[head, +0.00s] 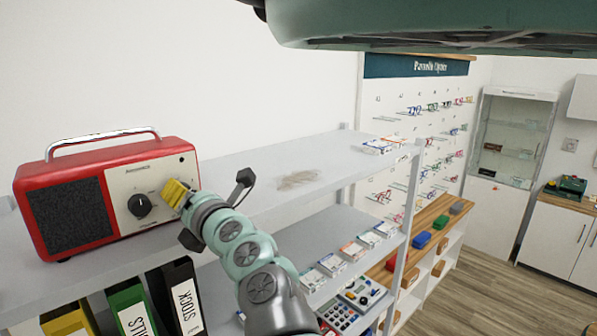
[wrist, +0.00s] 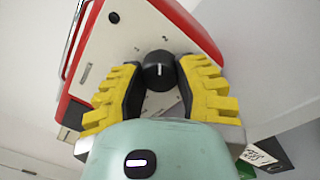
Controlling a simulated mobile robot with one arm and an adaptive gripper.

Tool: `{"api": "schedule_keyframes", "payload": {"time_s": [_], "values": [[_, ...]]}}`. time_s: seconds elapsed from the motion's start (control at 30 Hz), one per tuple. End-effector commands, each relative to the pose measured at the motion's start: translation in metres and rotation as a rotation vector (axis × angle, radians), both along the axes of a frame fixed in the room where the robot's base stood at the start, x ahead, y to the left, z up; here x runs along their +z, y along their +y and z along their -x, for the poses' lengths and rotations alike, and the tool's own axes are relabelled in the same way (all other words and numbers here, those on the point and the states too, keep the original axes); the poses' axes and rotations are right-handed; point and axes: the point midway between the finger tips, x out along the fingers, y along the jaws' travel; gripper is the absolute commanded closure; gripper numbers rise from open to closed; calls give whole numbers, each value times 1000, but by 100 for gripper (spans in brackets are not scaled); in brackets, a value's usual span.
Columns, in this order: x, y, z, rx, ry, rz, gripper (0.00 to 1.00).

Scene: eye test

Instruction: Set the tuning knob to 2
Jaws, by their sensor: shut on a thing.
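A red radio (head: 75,180) with a pale front panel (head: 122,188) stands on the shelf at the left in the head view; the panel also shows in the wrist view (wrist: 135,25). My gripper (head: 175,193) is at the right part of this panel and hides what is behind it. In the wrist view my gripper (wrist: 157,80) has its yellow-backed fingers shut on both sides of a black knob (wrist: 158,71) with a short white pointer line. Small marks around it are too blurred to read surely. Another black knob (head: 140,205) shows clear, left of my gripper, in the head view.
Binders (head: 183,297) stand below the radio. A lower shelf holds boxes and a calculator (head: 360,293).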

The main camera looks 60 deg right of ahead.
Motion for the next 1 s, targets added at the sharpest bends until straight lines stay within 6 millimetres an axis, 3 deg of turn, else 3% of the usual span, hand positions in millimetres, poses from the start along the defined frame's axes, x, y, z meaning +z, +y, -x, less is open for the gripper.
{"api": "schedule_keyframes", "payload": {"time_s": [0.3,0.8,0.83,1.0], "values": [[-1,1,-1,2,-22,-105,100],[-2,1,-1,3,-27,-121,100],[-2,1,-1,3,-27,-121,64],[-1,1,-1,2,-27,-121,47]]}}
